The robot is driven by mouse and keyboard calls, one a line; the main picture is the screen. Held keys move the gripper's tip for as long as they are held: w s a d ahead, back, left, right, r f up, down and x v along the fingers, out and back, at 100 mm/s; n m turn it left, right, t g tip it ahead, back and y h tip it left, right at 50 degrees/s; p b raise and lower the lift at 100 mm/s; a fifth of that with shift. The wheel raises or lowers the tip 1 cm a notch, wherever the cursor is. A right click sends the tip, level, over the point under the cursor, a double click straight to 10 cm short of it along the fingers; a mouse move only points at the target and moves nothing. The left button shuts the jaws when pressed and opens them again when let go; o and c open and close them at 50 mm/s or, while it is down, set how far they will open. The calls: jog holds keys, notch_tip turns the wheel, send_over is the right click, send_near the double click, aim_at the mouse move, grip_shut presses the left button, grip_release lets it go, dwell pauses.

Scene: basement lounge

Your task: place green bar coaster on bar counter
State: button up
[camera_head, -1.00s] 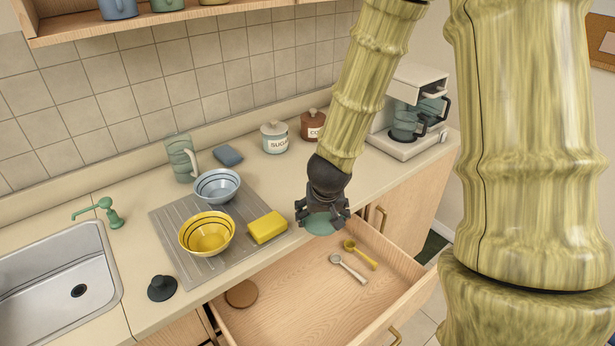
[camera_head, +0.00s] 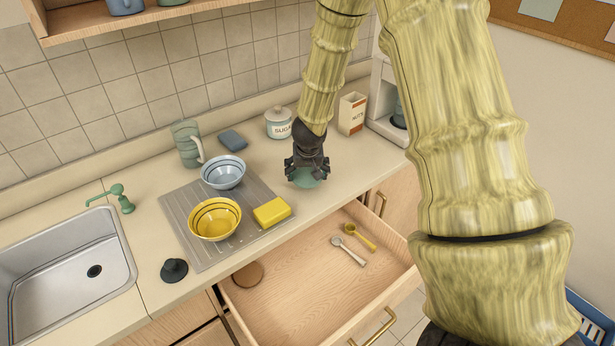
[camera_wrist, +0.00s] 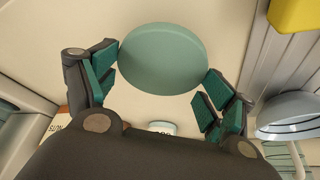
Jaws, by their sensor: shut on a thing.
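The green bar coaster (camera_head: 307,179) is a flat round disc. My gripper (camera_head: 306,172) is shut on it. In the wrist view the coaster (camera_wrist: 163,58) sits between the two teal-padded fingers of my gripper (camera_wrist: 162,80), held by its edges. The beige bar counter (camera_head: 345,170) lies under the gripper, and its surface also shows in the wrist view (camera_wrist: 225,20). The coaster is over the counter, right of the yellow sponge. I cannot tell whether it touches the counter top.
An open drawer (camera_head: 300,285) below holds a brown round coaster (camera_head: 248,274) and two scoops. A drying mat (camera_head: 181,210) carries a yellow bowl (camera_head: 215,220), a blue bowl (camera_head: 223,173) and the sponge (camera_head: 272,212). A sugar jar (camera_head: 278,124) and a box (camera_head: 352,114) stand behind.

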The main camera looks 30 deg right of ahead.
aim_at(307, 177)
jog(key=shift+f, duration=1.75)
jog(key=shift+f, duration=0.15)
jog(key=o, duration=0.8)
jog(key=shift+v, duration=6.2)
